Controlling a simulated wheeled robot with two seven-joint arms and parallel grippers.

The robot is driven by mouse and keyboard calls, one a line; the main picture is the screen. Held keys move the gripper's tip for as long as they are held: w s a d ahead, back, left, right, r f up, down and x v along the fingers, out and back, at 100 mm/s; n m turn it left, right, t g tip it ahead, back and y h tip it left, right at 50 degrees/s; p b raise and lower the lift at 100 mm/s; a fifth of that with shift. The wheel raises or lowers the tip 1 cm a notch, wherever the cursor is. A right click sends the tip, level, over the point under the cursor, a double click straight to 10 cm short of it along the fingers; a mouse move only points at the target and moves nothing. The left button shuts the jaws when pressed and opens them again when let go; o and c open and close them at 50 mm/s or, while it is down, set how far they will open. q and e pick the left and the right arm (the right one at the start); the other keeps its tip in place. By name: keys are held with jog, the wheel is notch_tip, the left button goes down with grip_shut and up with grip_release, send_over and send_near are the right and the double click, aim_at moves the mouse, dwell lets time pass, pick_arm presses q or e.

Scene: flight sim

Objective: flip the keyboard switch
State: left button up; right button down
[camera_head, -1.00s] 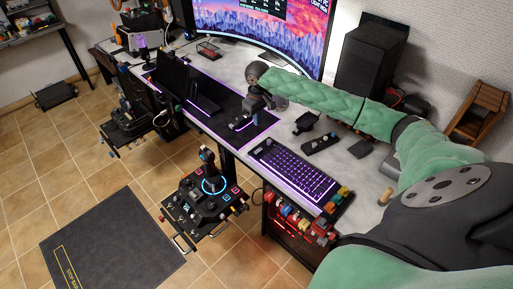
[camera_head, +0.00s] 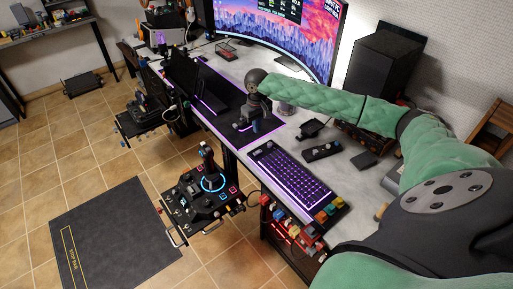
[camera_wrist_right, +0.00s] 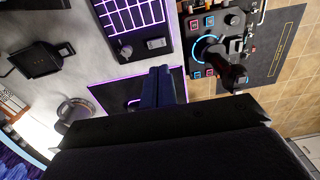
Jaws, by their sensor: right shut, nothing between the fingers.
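The keyboard (camera_head: 297,175), with purple-lit keys, lies on the desk in front of my right arm. The right wrist view shows one end of the keyboard (camera_wrist_right: 130,14), with a round grey knob (camera_wrist_right: 124,49) and a small pale rocker switch (camera_wrist_right: 156,43) side by side. I cannot tell which way the switch is tipped. My right gripper (camera_head: 246,121) points down over the dark desk mat, just beyond the keyboard's knob end. Its fingers (camera_wrist_right: 158,72) are shut and empty, apart from the switch in the picture. My left gripper is out of view.
A joystick panel (camera_head: 200,201) stands off the desk's front edge. A small black control box (camera_head: 322,152) lies behind the keyboard, and coloured switches (camera_head: 328,209) sit at its right end. A monitor (camera_head: 290,35) and a black speaker (camera_head: 378,68) stand behind.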

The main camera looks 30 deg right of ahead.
jog(key=p, duration=0.3)
send_over(256, 153)
notch_tip(256, 153, down, 8)
jog(key=shift+d+r, duration=0.1)
notch_tip(256, 153, down, 3)
jog(key=shift+p, duration=0.75)
jog(key=shift+f, duration=0.7)
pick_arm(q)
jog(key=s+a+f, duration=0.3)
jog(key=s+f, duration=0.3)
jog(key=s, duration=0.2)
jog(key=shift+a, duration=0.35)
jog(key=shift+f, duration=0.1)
